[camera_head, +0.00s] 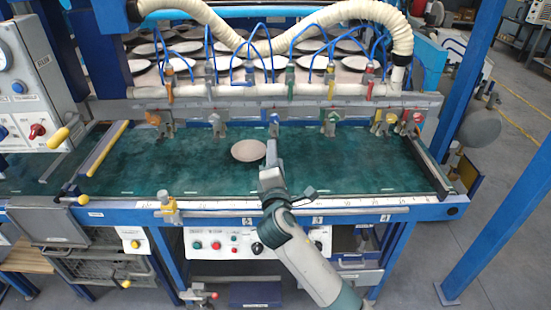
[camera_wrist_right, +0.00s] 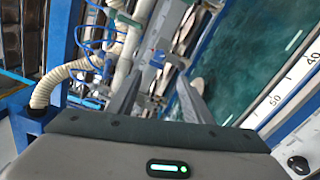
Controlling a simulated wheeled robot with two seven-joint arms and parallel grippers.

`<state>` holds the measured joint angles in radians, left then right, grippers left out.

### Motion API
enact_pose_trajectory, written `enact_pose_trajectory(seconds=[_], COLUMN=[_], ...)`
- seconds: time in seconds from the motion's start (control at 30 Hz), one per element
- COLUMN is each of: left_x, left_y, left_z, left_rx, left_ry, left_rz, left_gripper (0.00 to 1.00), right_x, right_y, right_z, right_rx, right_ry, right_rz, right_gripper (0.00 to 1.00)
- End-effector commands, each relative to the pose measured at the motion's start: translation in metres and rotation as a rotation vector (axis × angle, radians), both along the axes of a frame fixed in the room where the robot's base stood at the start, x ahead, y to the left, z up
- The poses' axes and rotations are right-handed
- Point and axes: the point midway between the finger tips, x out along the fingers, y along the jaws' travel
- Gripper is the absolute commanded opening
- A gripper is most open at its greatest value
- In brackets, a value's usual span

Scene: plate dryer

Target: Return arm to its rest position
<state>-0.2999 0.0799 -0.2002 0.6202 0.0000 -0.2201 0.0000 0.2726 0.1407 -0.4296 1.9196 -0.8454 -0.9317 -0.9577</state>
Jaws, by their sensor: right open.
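A round, pale plate (camera_head: 248,151) lies flat on the green conveyor surface (camera_head: 350,165), near its middle. My right arm reaches in from the lower right in the head view. My right gripper (camera_head: 272,150) is just right of the plate, over the green surface; I cannot tell whether it touches the plate. In the right wrist view the two fingers of the right gripper (camera_wrist_right: 158,95) stand apart with nothing held between them. My left gripper is not in view.
Behind the green surface is a bar (camera_head: 250,110) with several coloured clamps. Several plates sit on racks beyond it under blue tubes and white hoses (camera_head: 375,12). A control box (camera_head: 25,85) stands at the left. The green surface right of my gripper is clear.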

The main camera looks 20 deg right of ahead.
Motion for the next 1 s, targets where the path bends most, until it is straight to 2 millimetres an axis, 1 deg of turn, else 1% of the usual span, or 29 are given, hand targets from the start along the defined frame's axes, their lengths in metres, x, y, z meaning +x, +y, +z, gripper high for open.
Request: enact_pose_trajectory(seconds=[0.27,0.37,0.47,0.57,0.67,0.7,0.77,0.8,0.87,0.9,0.97,1.0], left_x=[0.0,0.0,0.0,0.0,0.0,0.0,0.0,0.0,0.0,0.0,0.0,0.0], left_y=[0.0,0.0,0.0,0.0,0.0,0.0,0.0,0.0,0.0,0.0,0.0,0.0], left_z=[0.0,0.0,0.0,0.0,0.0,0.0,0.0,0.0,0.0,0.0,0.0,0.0], left_rx=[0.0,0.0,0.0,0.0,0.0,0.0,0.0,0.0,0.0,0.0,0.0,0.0], left_ry=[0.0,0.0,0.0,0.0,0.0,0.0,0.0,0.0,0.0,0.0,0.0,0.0], left_rz=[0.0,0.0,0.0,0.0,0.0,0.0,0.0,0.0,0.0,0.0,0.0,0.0], left_gripper=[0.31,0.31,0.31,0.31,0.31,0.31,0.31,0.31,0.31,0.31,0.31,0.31], right_x=[0.0,-0.005,-0.017,-0.038,-0.07,-0.086,-0.113,-0.132,-0.162,-0.183,-0.215,-0.236], right_y=[0.0,-0.002,-0.008,-0.015,-0.023,-0.027,-0.031,-0.033,-0.036,-0.037,-0.038,-0.038], right_z=[-0.001,-0.008,-0.026,-0.055,-0.093,-0.11,-0.135,-0.151,-0.174,-0.188,-0.206,-0.218], right_rx=[0.004,0.033,0.102,0.221,0.385,0.457,0.573,0.649,0.763,0.836,0.941,1.007], right_ry=[0.002,0.014,0.044,0.096,0.167,0.199,0.248,0.283,0.335,0.367,0.417,0.449], right_rz=[-0.001,-0.004,-0.015,-0.037,-0.077,-0.099,-0.137,-0.168,-0.216,-0.252,-0.31,-0.351], right_gripper=[0.46,0.46,0.46,0.46,0.46,0.46,0.46,0.46,0.46,0.46,0.46,0.46])
